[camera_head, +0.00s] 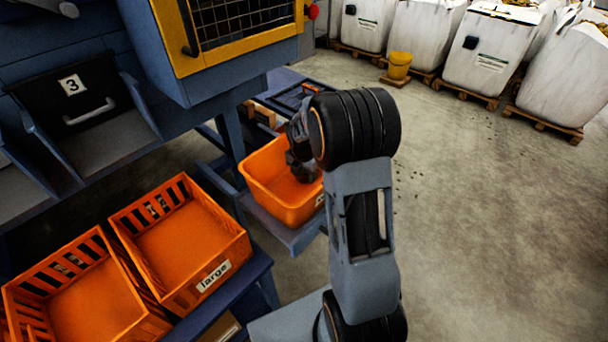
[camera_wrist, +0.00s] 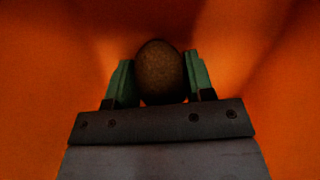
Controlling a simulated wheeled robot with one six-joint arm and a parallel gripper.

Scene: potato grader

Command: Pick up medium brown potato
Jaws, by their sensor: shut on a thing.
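A brown, rounded potato (camera_wrist: 160,70) sits between the two green finger pads of my gripper (camera_wrist: 160,82) in the wrist view. Both pads touch its sides, so my gripper is shut on it. Orange surfaces surround it in that view. In the head view my gripper (camera_head: 301,172) reaches down into a smooth orange bin (camera_head: 262,197) below the machine. The potato is hidden there by my wrist and arm. I cannot tell whether the potato touches the bin floor.
Two slatted orange crates, one labelled "large" (camera_head: 215,275), stand at lower left and look empty. The blue machine with a yellow-framed mesh door (camera_head: 235,25) rises beside the bin.

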